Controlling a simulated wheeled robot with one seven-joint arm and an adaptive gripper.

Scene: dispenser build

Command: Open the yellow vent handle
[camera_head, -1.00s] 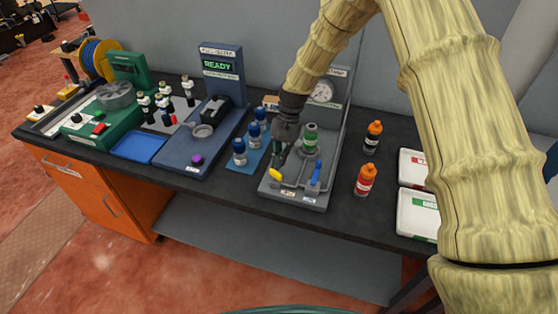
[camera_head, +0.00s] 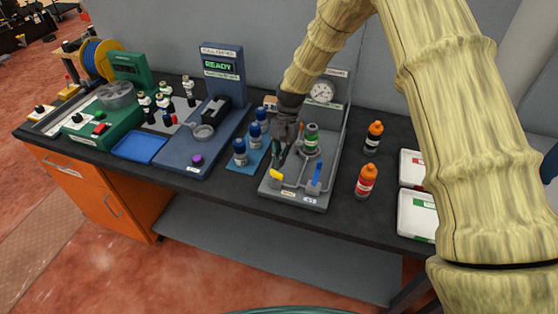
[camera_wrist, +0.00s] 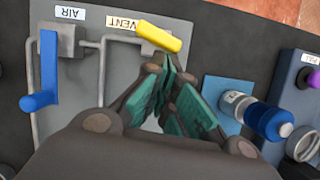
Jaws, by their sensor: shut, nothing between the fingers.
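The yellow vent handle (camera_head: 276,175) is at the front left of the grey valve panel (camera_head: 300,201). In the wrist view the yellow handle (camera_wrist: 160,37) lies slantwise beside the VENT label (camera_wrist: 122,23), across the line of its pipe. My gripper (camera_head: 276,161) is over the panel, just behind the yellow handle. In the wrist view my gripper's green-padded fingers (camera_wrist: 163,64) are closed and empty, their tips right by the handle's side. I cannot tell whether they touch it. The blue air handle (camera_wrist: 41,73) lies along its own pipe.
A green-capped bottle (camera_head: 311,137) stands on the panel behind the handles, near a gauge (camera_head: 321,92). Blue-capped bottles (camera_head: 240,152) stand left of the panel. Orange-capped bottles (camera_head: 366,180) stand to its right. Bare table shows between them and the panel.

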